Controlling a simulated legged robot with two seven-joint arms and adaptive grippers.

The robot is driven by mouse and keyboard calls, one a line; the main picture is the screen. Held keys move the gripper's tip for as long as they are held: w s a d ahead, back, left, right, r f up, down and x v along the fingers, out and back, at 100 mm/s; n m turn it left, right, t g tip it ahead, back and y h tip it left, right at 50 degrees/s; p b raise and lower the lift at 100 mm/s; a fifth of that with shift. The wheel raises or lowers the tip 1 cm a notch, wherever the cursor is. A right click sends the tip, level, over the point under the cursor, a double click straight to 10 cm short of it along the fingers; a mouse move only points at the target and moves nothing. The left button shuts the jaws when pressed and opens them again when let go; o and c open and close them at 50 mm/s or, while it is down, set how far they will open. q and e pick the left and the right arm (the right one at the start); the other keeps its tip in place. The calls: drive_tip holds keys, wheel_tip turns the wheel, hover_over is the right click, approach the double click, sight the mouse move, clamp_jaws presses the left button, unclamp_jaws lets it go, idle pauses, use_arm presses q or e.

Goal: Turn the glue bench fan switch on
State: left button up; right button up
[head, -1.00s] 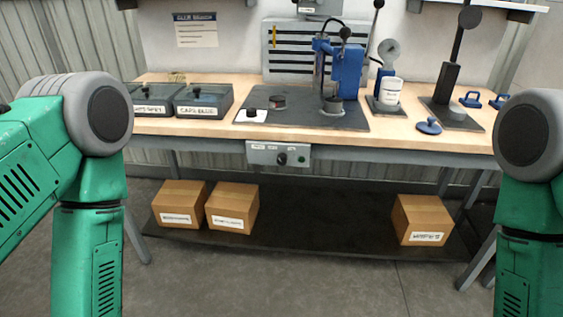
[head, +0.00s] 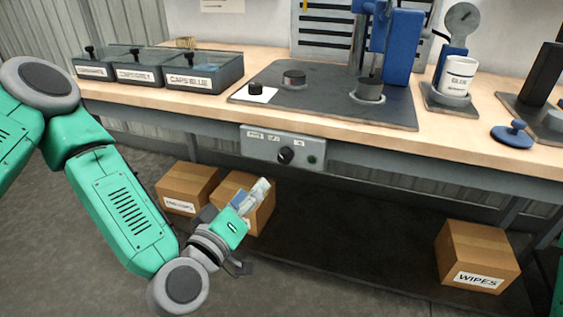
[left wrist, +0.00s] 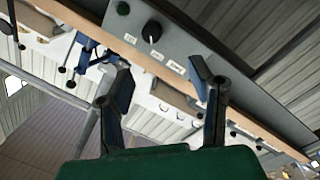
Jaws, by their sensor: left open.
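My left gripper (head: 262,190) is below and left of the knob, in front of a cardboard box, apart from the panel. In the left wrist view its two fingers (left wrist: 160,82) are spread with nothing between them. My right gripper is not in view.
The wooden bench top (head: 200,108) overhangs above the panel. Lidded bins (head: 205,80), a dark mat (head: 320,95) and a glue pot (head: 458,75) stand on it. The space before the panel is clear.

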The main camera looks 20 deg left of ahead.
sight(284, 160)
use_arm(q)
drive_tip(key=w+d, duration=0.1)
drive_tip(key=w, duration=0.2)
drive_tip(key=w+d+b, duration=0.1)
drive_tip(key=w, duration=0.2)
drive_tip(key=w+d+b, duration=0.1)
drive_tip(key=w, duration=0.1)
drive_tip(key=shift+w+d, duration=0.35)
drive_tip(key=shift+w, duration=0.05)
drive_tip(key=shift+w+a, duration=0.3)
drive_tip(key=shift+w, duration=0.65)
drive_tip(key=shift+w+a, duration=0.35)
drive_tip(key=shift+a, duration=0.1)
drive_tip(key=shift+d, duration=0.45)
drive_tip(key=shift+c, duration=0.8)
drive_tip(key=shift+d, duration=0.25)
clamp_jaws()
drive_tip(key=shift+a, duration=0.2)
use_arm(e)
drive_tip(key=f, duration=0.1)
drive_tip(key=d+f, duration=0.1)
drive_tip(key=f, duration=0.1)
